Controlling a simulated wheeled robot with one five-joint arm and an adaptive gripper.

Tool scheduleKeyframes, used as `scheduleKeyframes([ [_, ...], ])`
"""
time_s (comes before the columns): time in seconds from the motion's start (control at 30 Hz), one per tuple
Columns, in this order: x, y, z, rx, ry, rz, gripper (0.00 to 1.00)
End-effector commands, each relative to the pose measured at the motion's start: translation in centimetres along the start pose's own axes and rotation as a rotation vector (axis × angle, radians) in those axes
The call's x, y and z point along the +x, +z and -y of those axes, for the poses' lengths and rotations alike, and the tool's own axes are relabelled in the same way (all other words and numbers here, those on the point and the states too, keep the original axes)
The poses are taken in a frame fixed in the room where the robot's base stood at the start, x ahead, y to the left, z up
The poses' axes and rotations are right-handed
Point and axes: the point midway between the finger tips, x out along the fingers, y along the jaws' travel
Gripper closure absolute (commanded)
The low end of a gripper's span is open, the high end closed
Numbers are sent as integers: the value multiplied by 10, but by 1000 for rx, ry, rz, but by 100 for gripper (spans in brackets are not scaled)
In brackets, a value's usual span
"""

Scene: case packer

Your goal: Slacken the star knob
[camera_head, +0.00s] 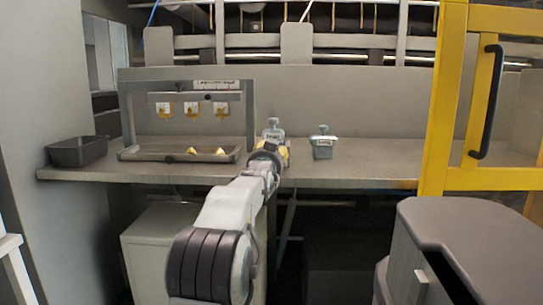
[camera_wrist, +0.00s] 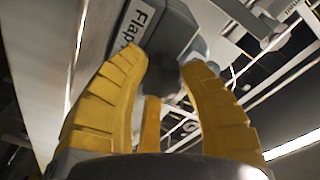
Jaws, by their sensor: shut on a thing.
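My gripper (camera_head: 270,152) is at the front of a small grey block with a label (camera_head: 273,133) on the bench. In the wrist view its yellow ribbed fingers (camera_wrist: 168,75) are closed in on a dark grey part, which I take to be the star knob (camera_wrist: 164,82). The fingers hide most of that part, so its lobes cannot be made out. The grey block behind it carries a label starting "Flap" (camera_wrist: 136,22). In the head view my gripper hides the knob.
A second grey labelled block (camera_head: 323,147) stands to the right on the bench (camera_head: 375,165). On the left are a rack with yellow parts (camera_head: 127,110) and a dark bin (camera_head: 77,152). A yellow door frame (camera_head: 440,100) with a black handle stands at right.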

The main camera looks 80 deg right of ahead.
Motion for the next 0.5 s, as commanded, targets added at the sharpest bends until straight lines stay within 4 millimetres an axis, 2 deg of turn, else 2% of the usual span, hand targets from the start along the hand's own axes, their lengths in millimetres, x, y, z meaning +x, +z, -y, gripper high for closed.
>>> scheduleKeyframes([
  [0.03, -1, -6, 3, -33, -13, -18, 95],
  [0.5, -1, -6, 5, -304, -28, -39, 95],
])
